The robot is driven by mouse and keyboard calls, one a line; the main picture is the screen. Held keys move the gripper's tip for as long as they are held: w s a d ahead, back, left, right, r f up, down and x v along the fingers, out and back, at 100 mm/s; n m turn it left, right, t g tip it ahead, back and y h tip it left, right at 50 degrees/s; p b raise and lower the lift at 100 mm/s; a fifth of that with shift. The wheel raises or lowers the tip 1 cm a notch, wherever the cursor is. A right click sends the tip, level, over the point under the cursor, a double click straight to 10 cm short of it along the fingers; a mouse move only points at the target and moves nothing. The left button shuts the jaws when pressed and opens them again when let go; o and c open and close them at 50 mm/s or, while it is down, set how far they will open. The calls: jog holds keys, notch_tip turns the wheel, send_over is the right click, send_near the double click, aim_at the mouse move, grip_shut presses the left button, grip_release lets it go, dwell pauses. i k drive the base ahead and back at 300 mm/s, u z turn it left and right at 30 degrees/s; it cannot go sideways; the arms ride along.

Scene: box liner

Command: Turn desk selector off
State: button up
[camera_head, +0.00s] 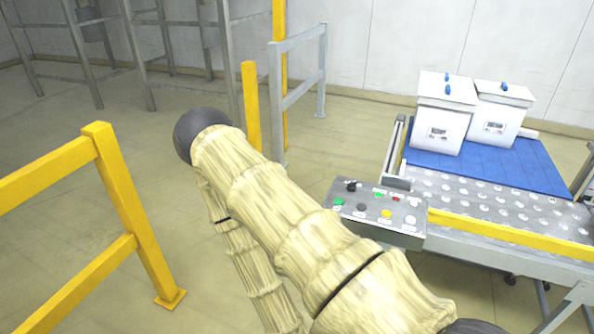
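The grey control desk (400,233) stands at the front left corner of the roller table, right of the picture's middle. Its sloped top carries several small controls. A black knob (351,186) at its upper left looks like the selector; its setting is too small to read. A second dark round control (361,208) sits below it. Green, red, yellow and white buttons are also on the panel. My arm crosses the middle of the picture, to the left of and in front of the desk. My gripper is not in view, so its state and distance from the desk are hidden.
The roller table (490,205) has a blue mat (535,165) bearing two white boxes (440,125) (492,125). A yellow rail (510,236) runs along its front. A yellow barrier (125,195) stands at left. A grey barrier (298,95) and yellow post (251,105) stand behind my arm.

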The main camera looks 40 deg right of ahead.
aim_at(351, 187)
jog(key=u, duration=0.05)
jog(key=i, duration=0.6)
jog(key=z, duration=1.5)
